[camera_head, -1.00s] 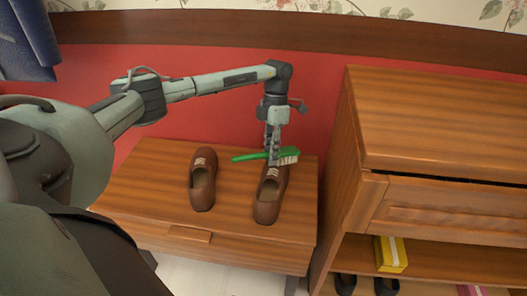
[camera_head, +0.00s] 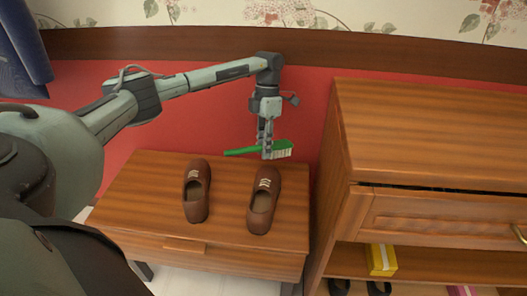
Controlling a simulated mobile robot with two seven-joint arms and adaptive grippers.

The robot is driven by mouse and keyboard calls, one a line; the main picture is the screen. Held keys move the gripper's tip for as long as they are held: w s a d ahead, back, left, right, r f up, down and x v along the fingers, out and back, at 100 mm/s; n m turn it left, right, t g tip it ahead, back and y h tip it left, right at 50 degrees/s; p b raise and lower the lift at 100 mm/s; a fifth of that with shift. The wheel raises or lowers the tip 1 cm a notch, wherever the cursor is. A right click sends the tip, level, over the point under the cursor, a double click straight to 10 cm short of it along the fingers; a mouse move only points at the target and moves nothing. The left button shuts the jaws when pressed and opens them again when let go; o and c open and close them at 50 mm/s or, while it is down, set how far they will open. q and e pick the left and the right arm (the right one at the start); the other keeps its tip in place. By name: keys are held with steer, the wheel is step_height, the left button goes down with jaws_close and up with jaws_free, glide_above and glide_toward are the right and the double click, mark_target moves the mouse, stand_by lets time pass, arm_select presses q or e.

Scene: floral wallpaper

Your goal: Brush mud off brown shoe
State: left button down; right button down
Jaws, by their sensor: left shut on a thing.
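Two brown shoes stand side by side on a low wooden cabinet, the left shoe (camera_head: 196,196) and the right shoe (camera_head: 264,202). No mud can be made out on either at this size. My left gripper (camera_head: 267,150) is shut on a green brush (camera_head: 242,151) with pale bristles (camera_head: 280,154). It holds the brush above and behind the right shoe's laced end, apart from it in the picture. My right gripper is not in view.
The low cabinet (camera_head: 142,199) has free top around the shoes. A taller wooden cabinet (camera_head: 430,130) stands close on the right. Its lower shelf holds a yellow box (camera_head: 381,259) and dark shoes (camera_head: 340,287). A red wall (camera_head: 212,115) is behind.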

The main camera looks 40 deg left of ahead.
arm_select(q)
steer(key=shift+r, duration=0.2)
steer(key=shift+p+v, duration=0.85)
steer(key=shift+v, duration=0.65)
